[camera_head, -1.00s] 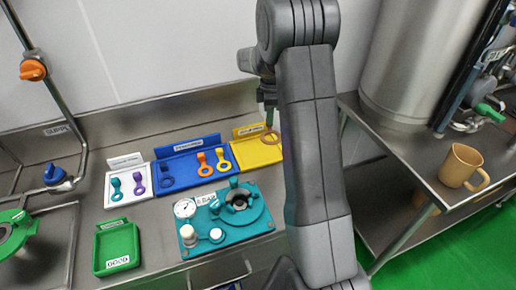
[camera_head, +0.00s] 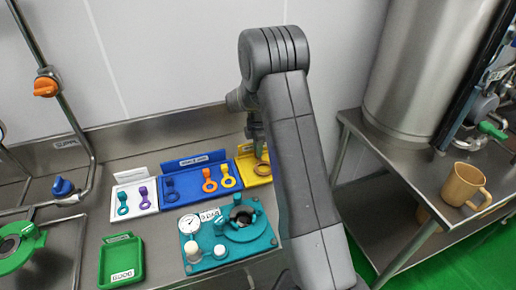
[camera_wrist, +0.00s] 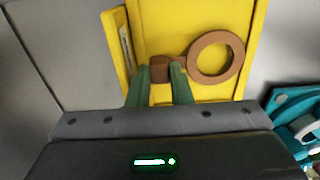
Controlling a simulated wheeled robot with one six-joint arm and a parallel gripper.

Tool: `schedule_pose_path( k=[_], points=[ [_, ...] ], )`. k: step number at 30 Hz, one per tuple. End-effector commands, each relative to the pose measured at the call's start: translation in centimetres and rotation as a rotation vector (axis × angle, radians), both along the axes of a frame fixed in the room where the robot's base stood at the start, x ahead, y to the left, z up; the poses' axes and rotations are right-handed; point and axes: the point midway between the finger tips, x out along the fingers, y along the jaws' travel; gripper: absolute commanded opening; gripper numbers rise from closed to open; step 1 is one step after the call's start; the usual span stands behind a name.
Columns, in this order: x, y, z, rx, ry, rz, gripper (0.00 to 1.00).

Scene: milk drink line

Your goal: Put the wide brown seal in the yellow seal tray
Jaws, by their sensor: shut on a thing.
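The wide brown seal (camera_wrist: 236,58) is a flat ring with a short block-like tab. My gripper (camera_wrist: 160,72) is shut on that tab in the wrist view, with the ring out to the right. The seal lies over the yellow seal tray (camera_wrist: 183,14), inside its outline in this view; I cannot tell whether it touches the floor. In the head view the yellow tray (camera_head: 246,173) is at the right end of the tray row. My arm hides part of it, and a bit of the brown seal (camera_head: 264,156) shows there.
A teal fixture (camera_head: 262,243) with a gauge stands in front. A green tray (camera_head: 138,262) is at front left. A tan mug (camera_head: 462,184) stands on the right table.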

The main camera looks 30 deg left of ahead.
Motion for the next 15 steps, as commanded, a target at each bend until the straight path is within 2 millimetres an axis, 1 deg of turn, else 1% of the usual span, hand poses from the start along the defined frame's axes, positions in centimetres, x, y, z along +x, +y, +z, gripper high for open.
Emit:
schedule_pose_path(
  k=[3, 8, 12, 13, 14, 15],
  points=[
    [0.01, -0.01, -0.76, 0.001, -0.001, 0.000, 0.00],
    [0.02, 0.01, -0.75, 0.002, -0.001, -0.001, 0.00],
    [0.02, 0.01, -1.19, 0.001, -0.001, -0.001, 0.00],
    [0.03, 0.02, -1.08, 0.002, -0.001, -0.001, 0.23],
    [0.03, 0.02, -1.03, 0.002, -0.001, -0.001, 0.29],
    [0.03, 0.02, -1.02, 0.002, -0.001, -0.001, 0.36]
  ],
)
